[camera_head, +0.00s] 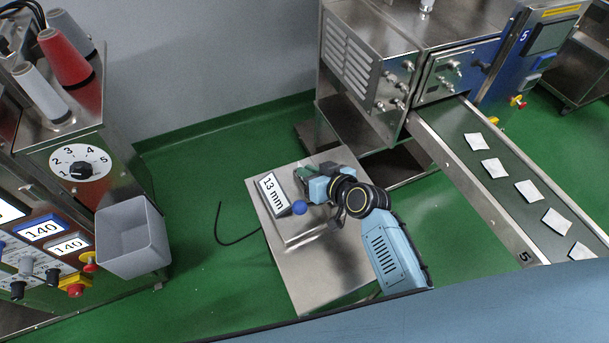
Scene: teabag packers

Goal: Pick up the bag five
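Several small white teabags lie in a spaced row on the green conveyor belt (509,208) at the right. The farthest bag (476,141) is near the machine, and the nearest bag (582,251) is at the lower right. None of the bags shows a readable number. My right gripper (303,178) is at the steel stand in the middle, close to the "13 mm" display, well left of the belt. Its fingers are small and partly hidden, so I cannot tell whether they are open or hold anything. My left gripper is not in view.
The steel stand (320,278) carries the "13 mm" display (274,194) and a blue ball knob (299,207). A grey bin (131,238) hangs beside the control panel at left. The conveyor's metal side rail (470,190) is marked 5.

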